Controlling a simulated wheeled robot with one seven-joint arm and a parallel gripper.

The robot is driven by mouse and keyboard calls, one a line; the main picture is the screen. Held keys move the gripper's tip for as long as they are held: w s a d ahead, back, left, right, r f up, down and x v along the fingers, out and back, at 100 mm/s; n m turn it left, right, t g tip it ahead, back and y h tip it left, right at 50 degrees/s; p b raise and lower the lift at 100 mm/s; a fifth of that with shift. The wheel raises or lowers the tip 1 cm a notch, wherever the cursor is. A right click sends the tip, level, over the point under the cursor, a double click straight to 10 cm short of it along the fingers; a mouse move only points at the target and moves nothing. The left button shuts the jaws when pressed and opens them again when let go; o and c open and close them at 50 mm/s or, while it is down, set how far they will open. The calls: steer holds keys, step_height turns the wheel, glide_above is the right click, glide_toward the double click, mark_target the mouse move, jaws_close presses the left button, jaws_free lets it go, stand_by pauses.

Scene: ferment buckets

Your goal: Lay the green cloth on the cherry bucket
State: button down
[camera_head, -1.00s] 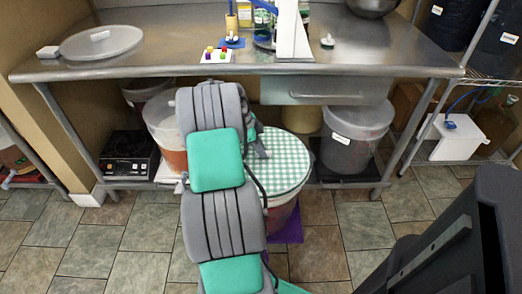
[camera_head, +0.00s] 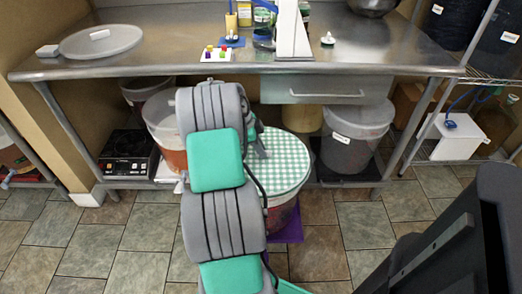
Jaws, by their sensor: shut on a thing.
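The green-and-white checked cloth (camera_head: 287,161) lies spread flat over the top of a bucket (camera_head: 281,216) with reddish contents. No label shows on this bucket, and the cloth covers its top. My gripper (camera_head: 262,152) is at the cloth's left edge, partly hidden behind my arm. It is shut on the cloth at that edge. My arm also hides the left side of the bucket.
The bucket stands on a purple mat (camera_head: 291,232) in front of a steel table (camera_head: 200,69). Under the table are a grey-lidded bucket (camera_head: 351,148) at right, an orange-filled bucket (camera_head: 166,132) and a black scale (camera_head: 129,152) at left. The tiled floor at left is clear.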

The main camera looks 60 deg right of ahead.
steer(key=shift+f, duration=0.15)
stand_by(0.5)
steer(key=c, duration=1.4)
jaws_free()
steer(key=shift+c, duration=0.2)
steer(key=shift+o, duration=0.6)
steer(key=o, duration=0.4)
steer(key=shift+o, duration=0.2)
steer(key=shift+r+p, duration=2.2)
steer(key=shift+r, duration=1.35)
